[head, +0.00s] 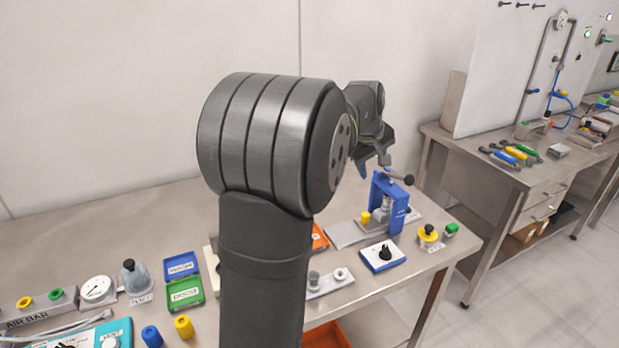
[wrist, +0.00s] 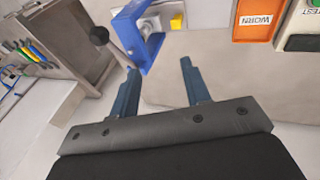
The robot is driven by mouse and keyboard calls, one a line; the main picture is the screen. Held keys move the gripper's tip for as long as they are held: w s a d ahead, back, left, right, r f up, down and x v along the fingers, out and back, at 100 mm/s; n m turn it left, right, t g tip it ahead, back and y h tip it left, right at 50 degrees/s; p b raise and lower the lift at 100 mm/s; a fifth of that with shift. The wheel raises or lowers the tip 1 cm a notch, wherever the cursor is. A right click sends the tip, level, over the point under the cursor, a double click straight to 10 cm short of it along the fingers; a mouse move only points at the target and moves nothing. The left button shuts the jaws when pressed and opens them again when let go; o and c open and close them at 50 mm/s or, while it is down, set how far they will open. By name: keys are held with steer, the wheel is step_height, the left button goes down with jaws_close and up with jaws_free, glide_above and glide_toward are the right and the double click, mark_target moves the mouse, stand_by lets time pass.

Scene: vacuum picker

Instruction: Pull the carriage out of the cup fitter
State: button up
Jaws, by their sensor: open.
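The cup fitter (head: 392,205) is a blue upright frame with a black-knobbed lever, at the right of the bench in the head view. It also shows at the top of the wrist view (wrist: 128,30). A grey carriage with a yellow block (head: 365,217) sits at the frame's opening; the yellow block also shows in the wrist view (wrist: 177,20). My gripper (wrist: 160,80) is open and empty, its two blue fingers apart with bare bench between them. In the head view my gripper (head: 366,168) is above and beside the fitter, partly hidden by my arm.
A lever ball (wrist: 98,35) stands out from the fitter. An orange WORN tray (wrist: 254,20) lies to its right in the wrist view. A blue block with a black knob (head: 383,256) and a yellow-topped item (head: 428,235) stand near the fitter. A second bench (head: 480,180) is at right.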

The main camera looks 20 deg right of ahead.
steer(key=a+f+n+g+h, duration=0.1)
steer(key=a+f+n+g, duration=0.25)
steer(key=f, duration=0.45)
steer(key=n+t+h, duration=0.1)
steer(key=n+h, duration=0.8)
steer(key=n, duration=0.5)
glide_toward(363, 218)
steer(key=shift+y, duration=0.3)
steer(key=x, duration=1.1)
steer(key=shift+w+d+r, duration=0.1)
steer(key=shift+d+r, duration=0.1)
steer(key=shift+r, duration=0.1)
steer(key=shift+a, duration=0.15)
jaws_close()
